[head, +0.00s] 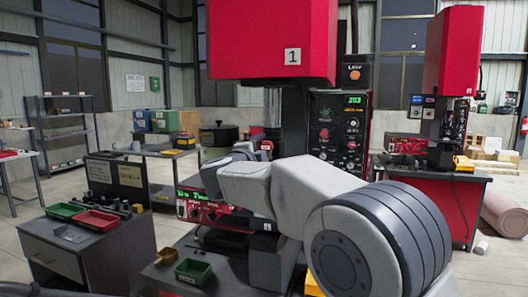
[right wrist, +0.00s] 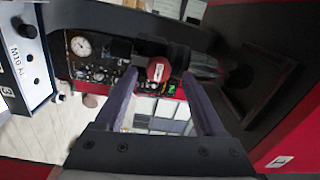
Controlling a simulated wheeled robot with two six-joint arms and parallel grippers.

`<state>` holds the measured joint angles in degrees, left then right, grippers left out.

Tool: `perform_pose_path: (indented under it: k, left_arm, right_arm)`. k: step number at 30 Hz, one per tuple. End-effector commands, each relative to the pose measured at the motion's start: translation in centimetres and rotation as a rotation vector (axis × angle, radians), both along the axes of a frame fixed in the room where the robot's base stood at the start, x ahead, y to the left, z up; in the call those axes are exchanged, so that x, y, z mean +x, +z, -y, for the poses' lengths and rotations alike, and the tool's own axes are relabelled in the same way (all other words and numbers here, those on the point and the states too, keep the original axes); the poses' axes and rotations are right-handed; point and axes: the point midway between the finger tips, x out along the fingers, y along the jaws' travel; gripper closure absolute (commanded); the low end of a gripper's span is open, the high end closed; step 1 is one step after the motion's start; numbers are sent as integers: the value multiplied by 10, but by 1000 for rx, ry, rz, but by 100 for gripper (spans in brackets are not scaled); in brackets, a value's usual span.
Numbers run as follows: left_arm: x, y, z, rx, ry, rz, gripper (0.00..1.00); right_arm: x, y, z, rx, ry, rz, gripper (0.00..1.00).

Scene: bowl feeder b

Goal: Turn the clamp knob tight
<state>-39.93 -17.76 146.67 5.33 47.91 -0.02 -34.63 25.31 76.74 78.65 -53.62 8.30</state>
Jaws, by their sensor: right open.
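The red clamp knob (right wrist: 158,69) shows in the right wrist view, with a pale label on its face. My right gripper (right wrist: 160,76) is open, with its two dark fingers on either side of the knob. I cannot tell whether either finger touches the knob. In the head view my right arm reaches left in front of the machine, and its gripper end is small and hard to make out. I cannot pick out the knob for certain there. My left gripper is not in view.
A red machine head (head: 272,40) marked 1 hangs over the work area. A control panel (head: 338,130) stands behind my right arm. A red control box (head: 200,208) sits on the bench. Green and red trays (head: 97,221) stand on a cabinet at left. A gauge (right wrist: 81,46) is near the knob.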

Motion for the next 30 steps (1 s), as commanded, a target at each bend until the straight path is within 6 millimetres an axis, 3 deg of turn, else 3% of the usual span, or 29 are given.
perform_pose_path:
  k: [6,13,25,30]
  left_arm:
    - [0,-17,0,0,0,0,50]
    - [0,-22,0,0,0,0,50]
    - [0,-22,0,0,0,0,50]
    - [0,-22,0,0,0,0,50]
  right_arm:
    - [-44,-4,-15,2,4,2,28]
    - [-71,-3,-23,2,3,1,28]
    - [-74,-3,-23,-5,3,0,28]
    - [-55,-21,-7,-184,99,-29,28]
